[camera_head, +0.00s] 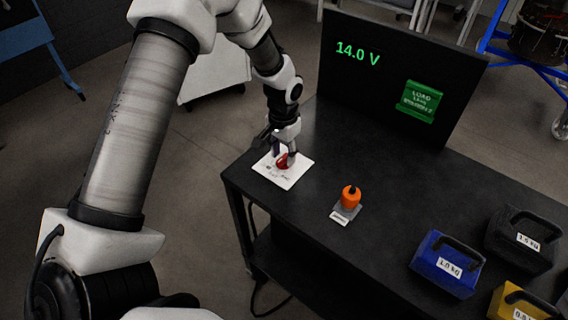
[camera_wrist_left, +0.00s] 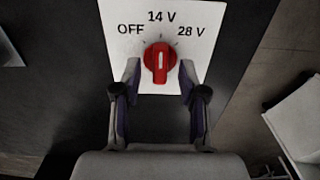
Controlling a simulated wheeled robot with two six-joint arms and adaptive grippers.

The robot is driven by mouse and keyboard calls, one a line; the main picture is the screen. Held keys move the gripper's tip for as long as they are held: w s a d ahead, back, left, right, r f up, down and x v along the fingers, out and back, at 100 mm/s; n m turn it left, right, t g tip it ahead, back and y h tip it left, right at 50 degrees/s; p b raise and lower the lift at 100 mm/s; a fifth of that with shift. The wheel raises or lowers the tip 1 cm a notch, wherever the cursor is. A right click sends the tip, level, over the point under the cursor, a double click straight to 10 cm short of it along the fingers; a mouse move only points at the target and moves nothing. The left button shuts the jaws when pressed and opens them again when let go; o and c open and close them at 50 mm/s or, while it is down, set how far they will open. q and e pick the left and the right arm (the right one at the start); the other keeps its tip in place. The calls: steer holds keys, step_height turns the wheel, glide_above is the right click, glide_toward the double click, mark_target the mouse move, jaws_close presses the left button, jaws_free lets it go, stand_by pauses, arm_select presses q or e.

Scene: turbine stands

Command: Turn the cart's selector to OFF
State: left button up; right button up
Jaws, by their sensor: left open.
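The selector is a red knob (camera_wrist_left: 161,64) on a white plate (camera_wrist_left: 205,14) marked OFF, 14 V and 28 V, from left to right. Its white pointer line stands upright, toward 14 V. In the head view the red knob (camera_head: 283,161) sits on the white plate (camera_head: 294,180) at the cart's left corner, partly hidden by the gripper. My left gripper (camera_wrist_left: 160,75) is open, with one fingertip on each side of the knob's lower part; I cannot tell whether they touch it. It also shows in the head view (camera_head: 283,153). My right gripper is not in view.
An orange-capped device (camera_head: 351,197) stands near the front edge. Blue (camera_head: 446,263), black (camera_head: 521,238) and yellow (camera_head: 515,303) handled blocks stand at the right.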

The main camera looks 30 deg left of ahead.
arm_select(q)
steer(key=shift+w+f, duration=0.25)
steer(key=shift+f, duration=0.45)
steer(key=shift+s+f, duration=0.1)
steer(key=shift+f, duration=0.1)
steer(key=shift+s+r, duration=0.2)
steer(key=shift+s, duration=0.1)
steer(key=shift+w, duration=0.25)
steer(key=shift+s, duration=0.15)
